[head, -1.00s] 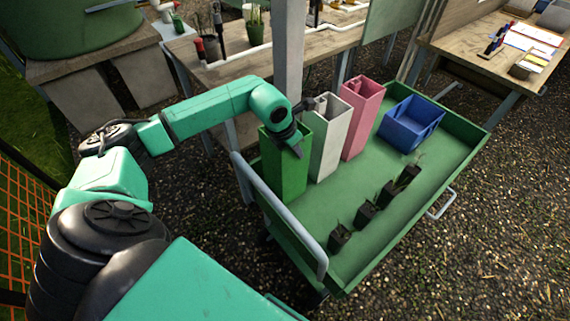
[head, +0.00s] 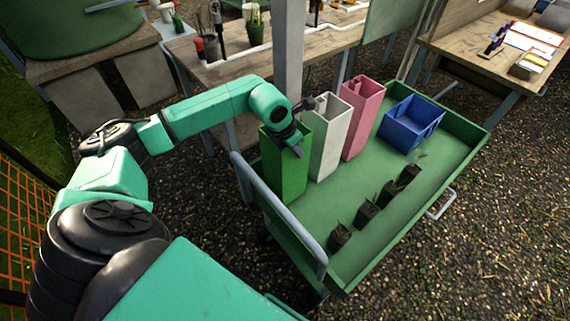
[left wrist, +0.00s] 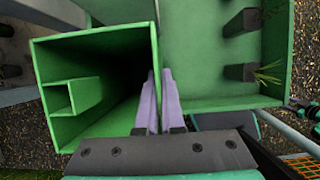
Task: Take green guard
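The green guard (head: 284,175) is a tall, open-topped square tube standing upright at the left end of the green cart's bed. My left gripper (head: 298,150) reaches down at its top rim. In the left wrist view I look into the guard (left wrist: 66,122), with a smaller square channel along its left wall. The two pale fingers of my left gripper (left wrist: 161,85) are close together at the guard's right wall, one on the inner side and one on the outer, closed on it. My right gripper is in neither view.
A white guard (head: 330,140) and a pink guard (head: 362,118) stand in line beside the green one. A blue crate (head: 410,128) and several small black pots (head: 366,212) sit on the cart (head: 400,225). A grey post (head: 288,60) rises close behind.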

